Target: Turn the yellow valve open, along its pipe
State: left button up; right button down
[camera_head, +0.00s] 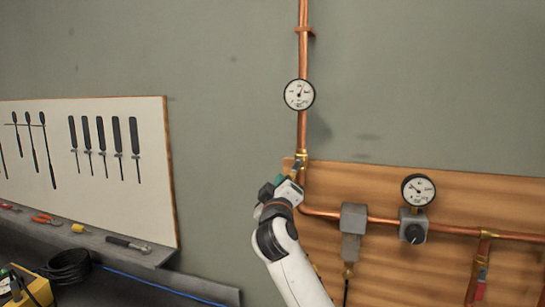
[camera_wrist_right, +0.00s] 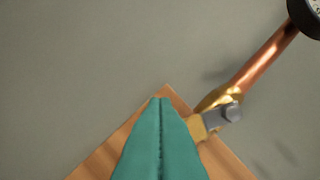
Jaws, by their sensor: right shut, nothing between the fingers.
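The yellow valve (camera_head: 303,156) sits on the vertical copper pipe, at the top edge of the wooden board. In the right wrist view its brass body (camera_wrist_right: 214,99) has a grey nut on it. A short yellow piece of the handle shows beside my fingers; the rest is hidden behind them, so I cannot tell how the handle lies. My right gripper (camera_head: 296,170) is at the valve, its teal fingers (camera_wrist_right: 161,100) shut together with nothing between them. I cannot tell whether they touch the handle. My left gripper is not in view.
A round gauge (camera_head: 299,94) is on the pipe above the valve. A grey box (camera_head: 353,218) and a second gauge (camera_head: 418,190) sit along the horizontal pipe at right. A tool board (camera_head: 90,190) and a shelf with tools are at left. The wall between is bare.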

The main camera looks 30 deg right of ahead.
jog(key=shift+s+d+f+b, duration=0.35)
jog(key=shift+s+d+f, duration=0.3)
jog(key=shift+s, duration=0.1)
jog(key=shift+d, duration=0.1)
dwell(0.5)
